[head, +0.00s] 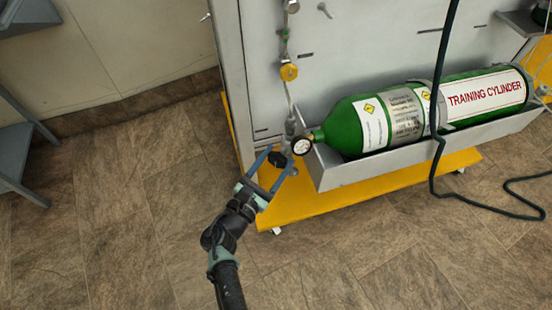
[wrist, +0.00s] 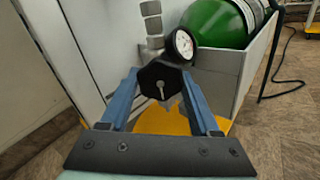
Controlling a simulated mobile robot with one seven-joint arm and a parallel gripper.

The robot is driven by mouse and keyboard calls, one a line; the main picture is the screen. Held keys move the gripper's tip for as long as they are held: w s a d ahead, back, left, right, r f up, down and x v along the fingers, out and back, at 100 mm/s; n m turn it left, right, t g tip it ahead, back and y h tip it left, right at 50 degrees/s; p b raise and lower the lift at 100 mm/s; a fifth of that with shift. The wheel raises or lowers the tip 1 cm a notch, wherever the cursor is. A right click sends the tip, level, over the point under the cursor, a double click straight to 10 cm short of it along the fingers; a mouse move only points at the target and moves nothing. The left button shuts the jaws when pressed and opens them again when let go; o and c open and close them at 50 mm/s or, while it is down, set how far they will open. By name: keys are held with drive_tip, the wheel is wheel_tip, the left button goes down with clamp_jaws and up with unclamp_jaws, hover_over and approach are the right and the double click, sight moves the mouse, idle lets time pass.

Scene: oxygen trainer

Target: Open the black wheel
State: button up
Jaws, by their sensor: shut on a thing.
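The black wheel (head: 278,159) is a small dark handwheel at the valve end of the green cylinder (head: 365,125). In the wrist view the black wheel (wrist: 160,84) faces me, with a light pin at its centre. My gripper (head: 280,161) has its two blue fingers on either side of the wheel. In the wrist view my gripper (wrist: 160,88) is shut on the wheel, one finger at its left and one at its right. The fingers partly hide the valve behind it.
A round gauge (head: 301,146) sits just right of the wheel. A yellow knob (head: 289,72) is above on a vertical pipe. The grey cylinder tray (head: 400,164) and yellow base (head: 320,205) lie close by. A black hose (head: 437,130) hangs at right.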

idle(0.3)
drive_tip(key=o, duration=1.4)
drive_tip(key=shift+c, duration=0.2)
drive_tip(key=shift+s, duration=0.1)
drive_tip(key=p+v, duration=0.3)
drive_tip(key=v, duration=1)
